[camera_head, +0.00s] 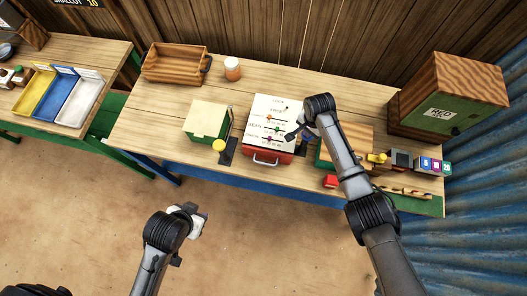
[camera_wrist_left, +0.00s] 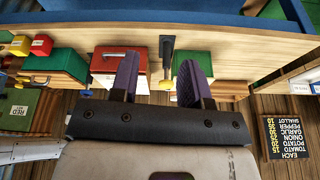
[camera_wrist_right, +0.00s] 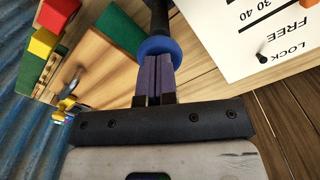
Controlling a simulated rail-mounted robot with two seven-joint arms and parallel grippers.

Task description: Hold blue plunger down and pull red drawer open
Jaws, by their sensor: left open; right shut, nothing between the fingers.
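The red drawer (camera_head: 284,158) sits at the front of the white-faced box (camera_head: 268,112), its pale handle (camera_head: 265,162) facing the table's front edge; it looks closed. The drawer's red body also shows in the left wrist view (camera_wrist_left: 120,58). My right gripper (camera_head: 291,135) is by the right side of the white panel. In the right wrist view, its shut fingers (camera_wrist_right: 160,75) point at the round blue plunger (camera_wrist_right: 157,46) and appear to meet its cap; exact contact is unclear. My left gripper (camera_head: 201,211) is open and empty, in front of the table, apart from the drawer.
A red block (camera_head: 330,181) and several coloured blocks lie to the right. A wooden tray (camera_head: 175,65) and jar (camera_head: 232,69) are behind. Floor space before the table is clear.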

